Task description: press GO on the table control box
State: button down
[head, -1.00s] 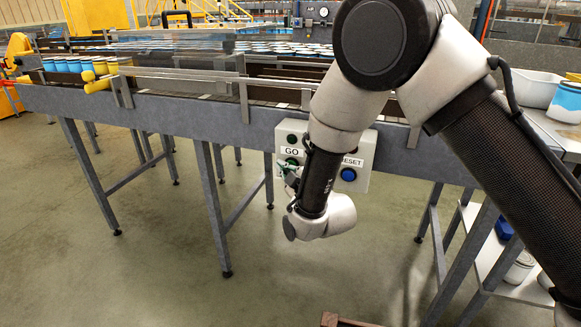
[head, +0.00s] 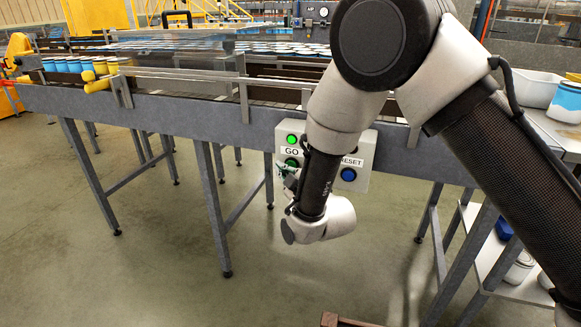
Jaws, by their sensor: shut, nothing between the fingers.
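The control box (head: 360,150) is a light grey panel fixed to the front side of the conveyor table. Its GO label (head: 292,153) is at the left, with a brightly lit green lamp (head: 292,140) above it. The green GO button (head: 291,163) is just below the label and partly hidden by my gripper. A blue RESET button (head: 348,174) is at the right. My gripper (head: 284,169) is shut and empty, at the GO button; my wrist covers the box's middle. I cannot tell whether the fingertips touch the button.
The conveyor table (head: 180,113) runs across the view on grey legs. Blue and yellow cans (head: 65,65) stand at its left end. A white tub (head: 536,88) and a side table are at the right. The floor at front left is clear.

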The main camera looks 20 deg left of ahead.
jog(key=shift+s, duration=0.15)
jog(key=s, duration=0.5)
jog(key=shift+a, duration=0.25)
dwell(0.7)
